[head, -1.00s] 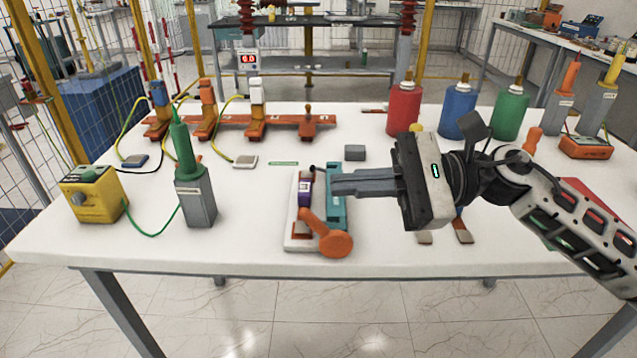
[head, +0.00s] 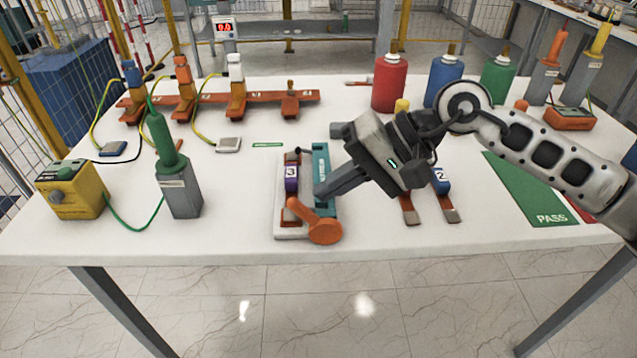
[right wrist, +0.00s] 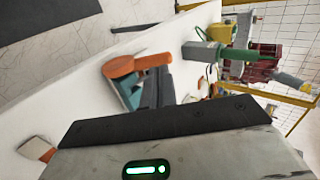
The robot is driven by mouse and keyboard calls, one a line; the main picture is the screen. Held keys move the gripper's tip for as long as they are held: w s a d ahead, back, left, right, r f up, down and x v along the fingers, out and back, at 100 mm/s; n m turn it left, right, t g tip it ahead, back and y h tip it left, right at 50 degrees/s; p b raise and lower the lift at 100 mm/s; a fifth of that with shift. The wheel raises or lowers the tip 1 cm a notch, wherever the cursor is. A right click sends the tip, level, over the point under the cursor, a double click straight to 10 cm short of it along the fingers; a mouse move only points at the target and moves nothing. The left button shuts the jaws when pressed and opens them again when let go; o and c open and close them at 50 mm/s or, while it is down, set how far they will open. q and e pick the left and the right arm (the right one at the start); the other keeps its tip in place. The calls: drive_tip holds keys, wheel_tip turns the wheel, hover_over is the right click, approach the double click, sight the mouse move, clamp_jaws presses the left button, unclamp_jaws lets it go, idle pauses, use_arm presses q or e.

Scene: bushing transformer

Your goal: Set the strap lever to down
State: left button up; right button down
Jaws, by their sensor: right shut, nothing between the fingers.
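The orange lever (head: 313,220), with a round disc end, is at the front of a small white-based fixture (head: 291,233) near the table's front edge. Its arm slants from the upper left down to the disc. The fixture also carries a purple block marked 3 (head: 291,178) and a teal block (head: 320,165). My right gripper (head: 322,193) is shut and empty, tilted down-left, its tips at the teal block just behind the lever. Contact cannot be told. In the right wrist view the lever (right wrist: 123,68) shows beside the fingers (right wrist: 157,88). My left gripper is not in view.
A blue block marked 2 (head: 440,183) with copper-coloured strips stands right of my gripper. A green PASS panel (head: 530,190) lies further right. A grey box with a green probe (head: 178,185) and a yellow box (head: 72,192) stand left. The table's front strip is clear.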

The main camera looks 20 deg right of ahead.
sight(300, 205)
drive_tip(key=shift+p+x, duration=0.3)
drive_tip(key=shift+x, duration=0.95)
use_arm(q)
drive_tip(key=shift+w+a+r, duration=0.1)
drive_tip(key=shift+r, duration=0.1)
use_arm(e)
drive_tip(key=shift+f, duration=0.1)
drive_tip(key=shift+w+a+f+b, duration=0.1)
drive_tip(key=shift+a+f+b, duration=0.1)
drive_tip(key=shift+b, duration=0.35)
drive_tip(key=shift+w+a+f+b, duration=0.1)
drive_tip(key=shift+a+f+b, duration=0.3)
drive_tip(key=shift+b, duration=0.65)
drive_tip(key=shift+a+r, duration=0.15)
drive_tip(key=shift+r, duration=0.1)
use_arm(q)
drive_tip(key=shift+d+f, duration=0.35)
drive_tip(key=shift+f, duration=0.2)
